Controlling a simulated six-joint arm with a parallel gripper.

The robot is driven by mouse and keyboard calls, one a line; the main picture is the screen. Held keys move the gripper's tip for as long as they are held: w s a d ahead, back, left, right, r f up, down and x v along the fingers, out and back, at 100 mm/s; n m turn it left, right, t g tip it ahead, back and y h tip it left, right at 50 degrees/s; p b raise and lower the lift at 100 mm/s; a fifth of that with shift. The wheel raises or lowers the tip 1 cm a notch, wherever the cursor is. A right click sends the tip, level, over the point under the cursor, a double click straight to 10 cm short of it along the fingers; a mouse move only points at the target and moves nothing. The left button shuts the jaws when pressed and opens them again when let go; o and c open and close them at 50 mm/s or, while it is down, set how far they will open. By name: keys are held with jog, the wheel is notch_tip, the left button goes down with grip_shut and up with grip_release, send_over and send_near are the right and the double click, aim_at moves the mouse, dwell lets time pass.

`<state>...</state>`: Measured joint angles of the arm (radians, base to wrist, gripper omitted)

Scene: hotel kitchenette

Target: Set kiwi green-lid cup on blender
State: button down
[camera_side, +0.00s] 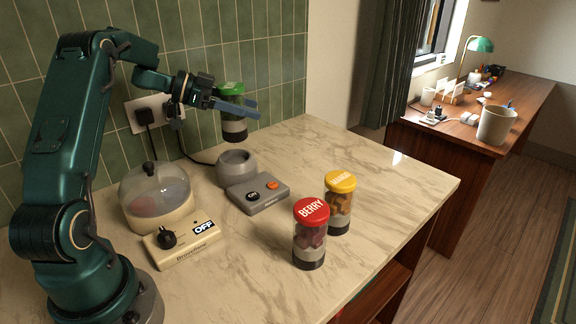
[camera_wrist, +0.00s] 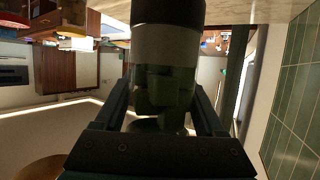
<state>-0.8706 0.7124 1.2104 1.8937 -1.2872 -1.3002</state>
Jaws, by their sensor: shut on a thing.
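The green-lid cup (camera_side: 234,127) is held upright in the air by my gripper (camera_side: 236,104), just below its green lid, in the side view. The wrist view shows the cup (camera_wrist: 165,55) between both fingers (camera_wrist: 160,105), with green contents and a dark end at the top of the picture. The blender has a round grey ring-shaped seat (camera_side: 236,165) and a grey control box (camera_side: 258,194) with a dark knob and an orange button. The cup is above the seat and apart from it. The seat looks empty.
A red-lid BERRY cup (camera_side: 310,234) and a yellow-lid cup (camera_side: 340,203) stand right of the blender. A domed cooker (camera_side: 156,195) with an OFF label stands at left. A wall outlet (camera_side: 152,113) and cords are behind. The counter's right side is clear.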

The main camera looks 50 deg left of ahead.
aim_at(246, 136)
jog(key=shift+w+a+f, duration=0.1)
jog(key=shift+w+a, duration=0.05)
jog(key=shift+a, duration=0.3)
jog(key=shift+a+f, duration=0.15)
jog(key=shift+f, duration=2.95)
jog(key=shift+f, duration=0.5)
jog(key=shift+c, duration=1.3)
grip_release()
jog(key=shift+f, duration=0.1)
